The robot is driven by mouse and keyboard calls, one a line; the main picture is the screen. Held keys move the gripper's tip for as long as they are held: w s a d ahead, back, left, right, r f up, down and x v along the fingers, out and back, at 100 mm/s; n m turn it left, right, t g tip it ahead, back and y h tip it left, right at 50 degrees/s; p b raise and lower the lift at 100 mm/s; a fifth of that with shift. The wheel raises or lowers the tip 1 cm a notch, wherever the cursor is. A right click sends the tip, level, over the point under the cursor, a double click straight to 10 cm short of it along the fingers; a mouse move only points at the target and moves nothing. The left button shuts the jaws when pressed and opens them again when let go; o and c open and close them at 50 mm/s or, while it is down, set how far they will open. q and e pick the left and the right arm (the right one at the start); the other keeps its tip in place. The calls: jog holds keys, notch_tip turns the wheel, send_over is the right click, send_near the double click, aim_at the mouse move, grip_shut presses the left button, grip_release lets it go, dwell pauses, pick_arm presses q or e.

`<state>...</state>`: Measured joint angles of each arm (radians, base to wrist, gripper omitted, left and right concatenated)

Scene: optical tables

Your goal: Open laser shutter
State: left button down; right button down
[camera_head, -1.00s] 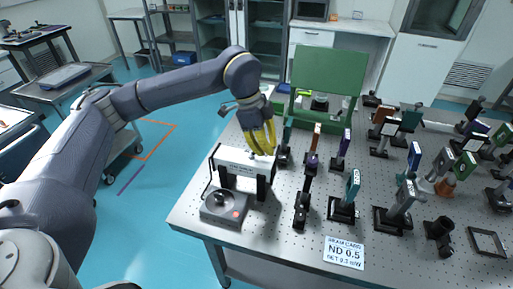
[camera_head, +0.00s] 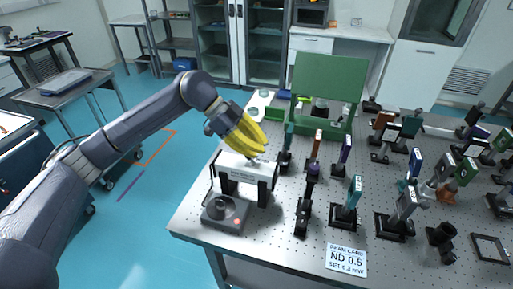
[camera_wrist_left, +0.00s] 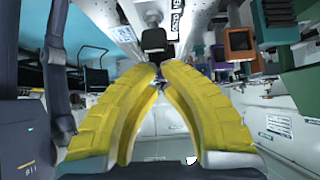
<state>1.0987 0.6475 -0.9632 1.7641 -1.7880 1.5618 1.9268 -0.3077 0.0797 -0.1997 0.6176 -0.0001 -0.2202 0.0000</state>
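A white box-like housing (camera_head: 247,169) with a dark label stands on black legs at the near left corner of the optical table; I take it for the laser shutter. A small piece stands up on its top by my fingertips. A grey unit with a round dial (camera_head: 224,213) and a small red spot sits in front, with a cable. My left gripper (camera_head: 262,149) leans over the housing's top, its yellow fingers pointing down and right. Whether they touch it I cannot tell. In the left wrist view the fingertips (camera_wrist_left: 161,68) meet, with nothing clearly held. My right gripper is not in view.
The perforated table (camera_head: 285,235) carries several posts with optics to the right of the housing. A green panel (camera_head: 328,85) stands behind. Open floor is on the left.

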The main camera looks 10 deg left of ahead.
pick_arm(q)
jog(key=shift+r, duration=0.75)
jog(key=shift+d+r, duration=0.2)
jog(key=shift+d, duration=0.15)
jog(key=s+v, duration=0.1)
jog(key=v, duration=0.7)
jog(key=shift+w+a, duration=0.35)
jog(key=shift+w, duration=0.1)
jog(key=shift+f, duration=0.1)
